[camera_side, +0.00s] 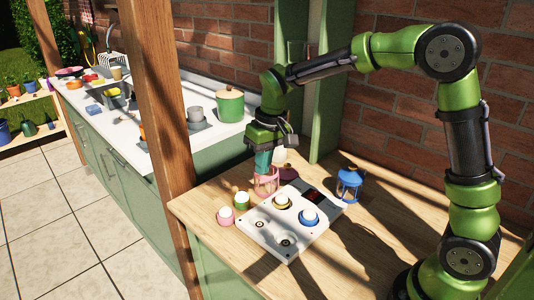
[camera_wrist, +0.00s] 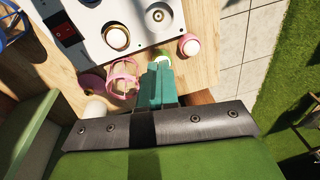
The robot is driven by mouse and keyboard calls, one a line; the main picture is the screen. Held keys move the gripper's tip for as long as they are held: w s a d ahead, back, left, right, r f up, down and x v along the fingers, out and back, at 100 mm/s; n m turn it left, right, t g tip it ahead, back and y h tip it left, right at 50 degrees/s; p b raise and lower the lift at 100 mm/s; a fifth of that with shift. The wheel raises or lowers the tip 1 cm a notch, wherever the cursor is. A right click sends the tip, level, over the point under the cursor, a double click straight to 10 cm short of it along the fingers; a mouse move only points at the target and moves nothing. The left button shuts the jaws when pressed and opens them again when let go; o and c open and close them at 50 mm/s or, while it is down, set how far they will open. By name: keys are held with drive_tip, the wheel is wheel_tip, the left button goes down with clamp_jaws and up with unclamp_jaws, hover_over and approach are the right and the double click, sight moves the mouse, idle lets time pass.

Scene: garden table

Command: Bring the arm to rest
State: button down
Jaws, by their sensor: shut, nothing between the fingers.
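My gripper (camera_side: 263,161) points down above the back left of the wooden tabletop (camera_side: 375,262), its teal fingers shut with nothing between them. In the wrist view the fingers (camera_wrist: 161,82) are together, beside an open pink lantern frame (camera_wrist: 122,77). The pink lantern (camera_side: 265,183) stands just below the fingers in the side view; I cannot tell whether they touch it. My arm is bent over the table from its base at the right.
A white panel (camera_side: 267,233) holds candles in yellow (camera_side: 282,202) and blue (camera_side: 309,218) holders. Pink (camera_side: 226,216) and green (camera_side: 241,201) candle holders stand left of it. A blue lantern (camera_side: 349,185) stands right. A wooden post (camera_side: 160,90) rises at left.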

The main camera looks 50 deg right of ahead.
drive_tip(key=s+r+m+t, duration=0.1)
drive_tip(key=s+r+t, duration=0.2)
drive_tip(key=s, duration=0.7)
drive_tip(key=s+r+m+t+y, duration=0.1)
drive_tip(key=s+r, duration=0.4)
drive_tip(key=s, duration=0.5)
drive_tip(key=shift+d+m+t, duration=0.3)
drive_tip(key=shift+t, duration=0.6)
